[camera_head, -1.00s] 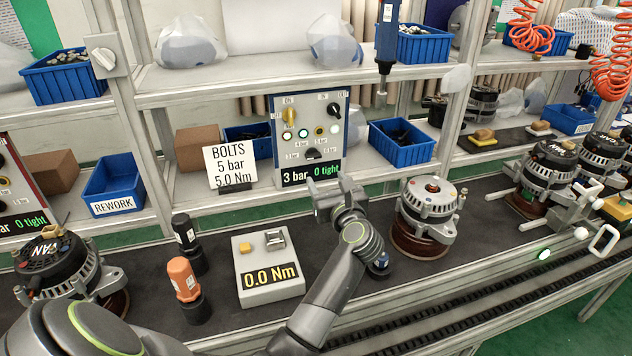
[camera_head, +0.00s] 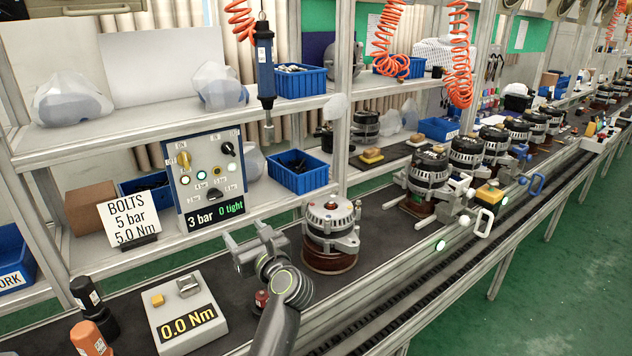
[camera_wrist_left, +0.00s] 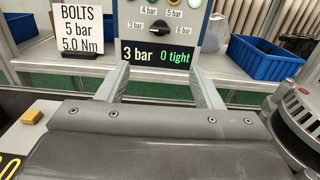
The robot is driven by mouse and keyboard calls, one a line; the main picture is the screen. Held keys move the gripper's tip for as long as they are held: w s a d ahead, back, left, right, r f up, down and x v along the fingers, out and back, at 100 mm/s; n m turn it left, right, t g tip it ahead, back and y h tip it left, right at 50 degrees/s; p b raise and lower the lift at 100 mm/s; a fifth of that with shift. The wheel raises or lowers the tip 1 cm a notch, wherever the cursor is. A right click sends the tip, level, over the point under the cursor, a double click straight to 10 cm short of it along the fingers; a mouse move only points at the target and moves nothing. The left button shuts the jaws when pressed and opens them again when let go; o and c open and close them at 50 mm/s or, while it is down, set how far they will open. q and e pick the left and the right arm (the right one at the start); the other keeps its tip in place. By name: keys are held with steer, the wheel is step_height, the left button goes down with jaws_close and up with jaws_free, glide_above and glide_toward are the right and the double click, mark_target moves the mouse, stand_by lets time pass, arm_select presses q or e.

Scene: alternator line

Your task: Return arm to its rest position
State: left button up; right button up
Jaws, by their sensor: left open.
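My left arm rises from the bottom of the head view, and its left gripper (camera_head: 246,236) is open over the bench. It is between the control panel (camera_head: 205,178) and the nearest alternator (camera_head: 332,222), and I see nothing held in it. In the left wrist view the two fingers of the left gripper (camera_wrist_left: 158,70) stand wide apart with nothing between them. Beyond them is the panel's display, reading "3 bar 0 tight". My right gripper is not in view.
The torque tester (camera_head: 190,312) reads "0.0 Nm" left of my arm. An orange-capped tool (camera_head: 90,340) and a black one (camera_head: 92,306) stand farther left. A small red-topped piece (camera_head: 262,299) is beside my forearm. A blue screwdriver (camera_head: 264,65) hangs above.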

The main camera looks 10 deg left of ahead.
arm_select(q)
steer(key=s+d+r+m+t+h, duration=0.4)
steer(key=m+t, duration=0.6)
steer(key=m, duration=0.5)
steer(key=s+d+f+m+g+h, duration=0.1)
steer(key=s+d+f+m+h, duration=0.25)
steer(key=m+h, duration=0.5)
steer(key=s+d+f+m+g+h, duration=0.2)
steer(key=s+f+m+h, duration=0.3)
steer(key=m, duration=0.7)
steer(key=s+a+f+m+g, duration=0.1)
steer(key=s+f+m+g, duration=0.6)
steer(key=s+f, duration=0.3)
steer(key=s+a+f+m+g+y, duration=0.1)
steer(key=s+a+f+g+y, duration=0.25)
steer(key=s, duration=0.45)
steer(key=s+a+f+m+g+y, duration=0.2)
steer(key=s+a+f+g, duration=0.25)
steer(key=s, duration=0.35)
step_height(320, 180, down, 23)
steer(key=s+a+g+p, duration=0.1)
steer(key=a+p, duration=0.1)
steer(key=a, duration=0.1)
steer(key=s+d+f+g, duration=0.1)
steer(key=s+f, duration=1.3)
steer(key=s, duration=0.1)
steer(key=shift+d+g+h+p, duration=0.3)
steer(key=shift+d+p, duration=0.05)
